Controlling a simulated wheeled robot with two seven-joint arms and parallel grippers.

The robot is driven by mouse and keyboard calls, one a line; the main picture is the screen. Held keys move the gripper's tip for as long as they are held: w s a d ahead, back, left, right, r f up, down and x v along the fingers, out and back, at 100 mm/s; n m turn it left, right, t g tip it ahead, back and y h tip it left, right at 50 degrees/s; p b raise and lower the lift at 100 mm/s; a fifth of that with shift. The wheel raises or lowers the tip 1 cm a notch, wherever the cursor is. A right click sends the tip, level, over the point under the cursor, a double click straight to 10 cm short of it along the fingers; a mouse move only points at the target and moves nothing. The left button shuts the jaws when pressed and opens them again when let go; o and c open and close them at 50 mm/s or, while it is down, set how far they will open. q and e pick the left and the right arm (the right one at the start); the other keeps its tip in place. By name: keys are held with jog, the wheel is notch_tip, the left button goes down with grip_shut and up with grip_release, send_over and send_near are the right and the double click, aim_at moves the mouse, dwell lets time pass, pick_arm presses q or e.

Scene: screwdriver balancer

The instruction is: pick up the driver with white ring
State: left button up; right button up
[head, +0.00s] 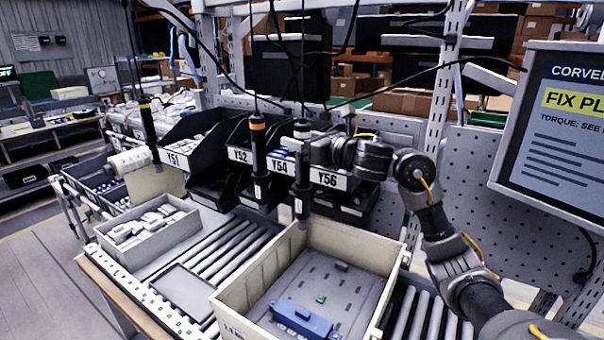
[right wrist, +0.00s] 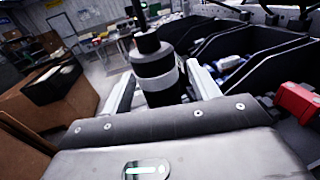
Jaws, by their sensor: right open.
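The driver with the white ring (head: 302,168) is dark and hangs upright on a cable in front of the bins. My right gripper (head: 318,150) reaches it from the right at the height of its upper body. In the right wrist view the dark driver with its pale white band (right wrist: 158,80) stands between the two light fingers of my open right gripper (right wrist: 160,92). I cannot tell whether either finger touches it. A driver with an orange ring (head: 258,160) hangs just left of it. My left gripper is not in view.
Another driver (head: 147,122) hangs farther left. Dark labelled bins (head: 190,145) stand behind the drivers. A beige crate (head: 258,268) holding a blue part (head: 303,318) is below, on rollers. A grey tray of parts (head: 190,226) is at left. A screen (head: 560,125) stands at right.

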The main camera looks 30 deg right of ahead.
jog(key=shift+s+d, duration=0.1)
jog(key=shift+s, duration=0.05)
jog(key=shift+c, duration=0.3)
jog(key=c, duration=0.7)
jog(key=shift+r, duration=0.1)
grip_shut()
